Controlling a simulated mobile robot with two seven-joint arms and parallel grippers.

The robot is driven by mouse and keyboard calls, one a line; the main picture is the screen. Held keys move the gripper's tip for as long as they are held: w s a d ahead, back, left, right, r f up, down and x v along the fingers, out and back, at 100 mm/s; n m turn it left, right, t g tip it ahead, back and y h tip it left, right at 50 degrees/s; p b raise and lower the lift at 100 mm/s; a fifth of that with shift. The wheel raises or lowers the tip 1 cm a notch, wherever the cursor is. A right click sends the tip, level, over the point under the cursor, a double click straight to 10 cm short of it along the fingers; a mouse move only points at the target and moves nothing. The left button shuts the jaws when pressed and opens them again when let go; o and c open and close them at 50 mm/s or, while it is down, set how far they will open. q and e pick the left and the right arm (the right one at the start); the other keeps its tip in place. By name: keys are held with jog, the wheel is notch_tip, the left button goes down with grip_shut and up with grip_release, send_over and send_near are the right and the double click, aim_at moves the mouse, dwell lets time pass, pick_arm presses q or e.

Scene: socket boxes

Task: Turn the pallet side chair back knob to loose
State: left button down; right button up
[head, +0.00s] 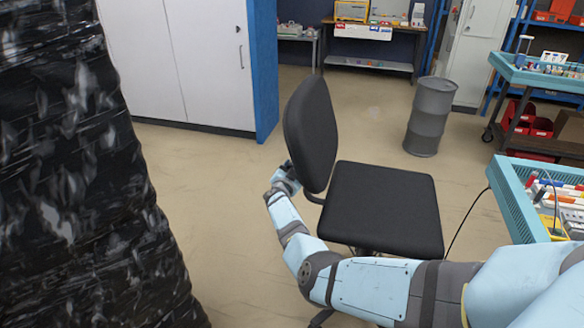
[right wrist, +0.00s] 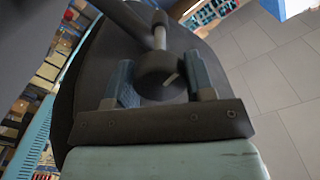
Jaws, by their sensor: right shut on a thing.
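The chair is black, with a tall backrest (head: 309,133) and a square seat (head: 385,208). My right arm reaches in from the lower right, and my right gripper (head: 286,178) is behind the lower part of the backrest. The gripper is shut on the knob. My left gripper does not show.
A tall pallet load wrapped in black film (head: 85,180) stands at the left. A grey drum (head: 429,116) is behind the chair. A blue cart (head: 515,205) with tools is at the right. Open floor lies between the pallet load and the chair.

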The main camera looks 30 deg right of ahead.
jog(key=shift+n+p, duration=0.3)
jog(key=shift+n, duration=0.7)
jog(key=o, duration=0.9)
